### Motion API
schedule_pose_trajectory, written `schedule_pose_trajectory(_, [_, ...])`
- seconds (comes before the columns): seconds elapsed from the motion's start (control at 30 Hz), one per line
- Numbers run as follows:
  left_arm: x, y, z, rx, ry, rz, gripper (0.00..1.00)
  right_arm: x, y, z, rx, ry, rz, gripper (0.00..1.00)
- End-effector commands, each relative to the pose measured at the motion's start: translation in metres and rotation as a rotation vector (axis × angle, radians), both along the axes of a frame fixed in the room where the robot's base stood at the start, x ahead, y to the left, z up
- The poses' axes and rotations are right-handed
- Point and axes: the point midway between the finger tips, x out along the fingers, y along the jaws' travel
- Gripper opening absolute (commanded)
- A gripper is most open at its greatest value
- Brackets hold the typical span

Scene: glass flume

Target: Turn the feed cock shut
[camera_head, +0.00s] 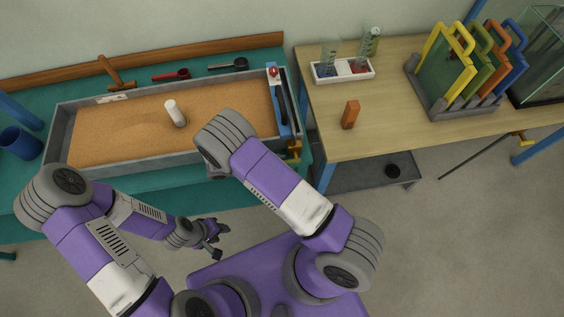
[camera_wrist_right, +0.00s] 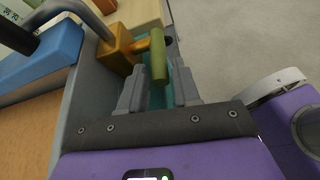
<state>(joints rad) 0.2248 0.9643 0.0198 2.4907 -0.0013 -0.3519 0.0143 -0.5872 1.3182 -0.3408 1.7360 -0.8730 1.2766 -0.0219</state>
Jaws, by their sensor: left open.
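The feed cock (camera_wrist_right: 117,50) is a brass body with a green lever (camera_wrist_right: 158,57) at the end of its short stem, in the right wrist view. In the head view its brass part (camera_head: 294,150) shows at the right front corner of the sand flume. My right gripper (camera_wrist_right: 160,82) is open, with its fingers spread on either side of the lever's near end; I cannot tell whether either touches it. In the head view this gripper is hidden behind my right arm. My left gripper (camera_head: 219,240) is open and empty, away from the flume.
The grey-walled flume (camera_head: 60,135) holds sand and a white cylinder (camera_head: 174,113). A blue part (camera_wrist_right: 45,62) and a grey pipe lie beside the cock. A wooden table (camera_head: 390,125) on the right bears an orange block (camera_head: 350,114), a tray and colored frames. Floor is clear in front.

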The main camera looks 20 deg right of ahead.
Motion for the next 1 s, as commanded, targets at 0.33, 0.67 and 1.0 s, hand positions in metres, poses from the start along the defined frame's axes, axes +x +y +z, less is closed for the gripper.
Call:
schedule_pose_trajectory(0.33, [0.000, 0.000, -0.001, 0.000, 0.000, 0.000, 0.43, 0.006, 0.049, 0.023, 0.003, 0.000, 0.001, 0.32])
schedule_pose_trajectory(0.67, [0.000, 0.000, -0.001, 0.000, 0.000, 0.000, 0.43, 0.007, 0.055, 0.026, 0.002, 0.002, -0.001, 0.32])
schedule_pose_trajectory(1.0, [0.000, 0.000, -0.001, 0.000, 0.000, 0.000, 0.43, 0.007, 0.055, 0.026, 0.004, 0.003, -0.002, 0.32])
